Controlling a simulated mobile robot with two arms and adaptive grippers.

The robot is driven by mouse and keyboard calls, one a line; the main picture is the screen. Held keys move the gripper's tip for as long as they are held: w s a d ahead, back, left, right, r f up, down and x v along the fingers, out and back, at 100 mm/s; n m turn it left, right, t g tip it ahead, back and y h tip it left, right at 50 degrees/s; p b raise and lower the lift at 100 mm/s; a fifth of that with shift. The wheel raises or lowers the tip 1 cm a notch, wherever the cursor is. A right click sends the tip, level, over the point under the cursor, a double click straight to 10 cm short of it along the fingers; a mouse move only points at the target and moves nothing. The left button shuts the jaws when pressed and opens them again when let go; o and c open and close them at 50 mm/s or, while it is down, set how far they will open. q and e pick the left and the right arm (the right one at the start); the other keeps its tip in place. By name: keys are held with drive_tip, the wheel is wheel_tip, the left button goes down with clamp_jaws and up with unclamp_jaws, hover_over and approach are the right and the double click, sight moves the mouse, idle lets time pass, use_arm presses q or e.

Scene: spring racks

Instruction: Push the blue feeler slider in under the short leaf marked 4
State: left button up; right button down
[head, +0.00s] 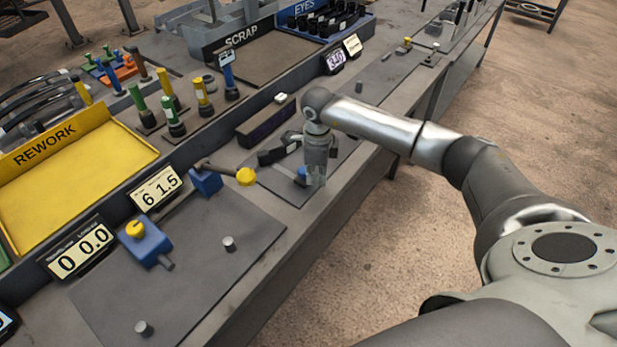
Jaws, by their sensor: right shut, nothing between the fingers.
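My right gripper (316,180) points down at the bench, to the right of the dark block. It is shut and empty. A small blue piece (300,173) shows just left of its fingers, partly hidden by them; it may be the blue feeler slider, but I cannot tell whether they touch. Dark parts (278,151) lie left of the gripper. No leaf with a readable 4 shows. My left gripper is not in view.
Number displays (77,251) line the bench. A yellow REWORK tray (75,175) is at left, a SCRAP bin (240,32) at the back.

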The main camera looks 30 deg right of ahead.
drive_tip(key=shift+w+a+r, duration=0.15)
drive_tip(key=shift+w+r, duration=0.05)
drive_tip(key=shift+r, duration=0.05)
idle(0.6)
drive_tip(key=shift+a+r+p, duration=0.1)
drive_tip(key=shift+r+p, duration=0.75)
drive_tip(key=shift+r, duration=0.55)
wheel_tip(320, 180, up, 4)
drive_tip(key=shift+s+f+p, duration=0.1)
drive_tip(key=shift+s+p, duration=0.05)
drive_tip(key=shift+p, duration=0.95)
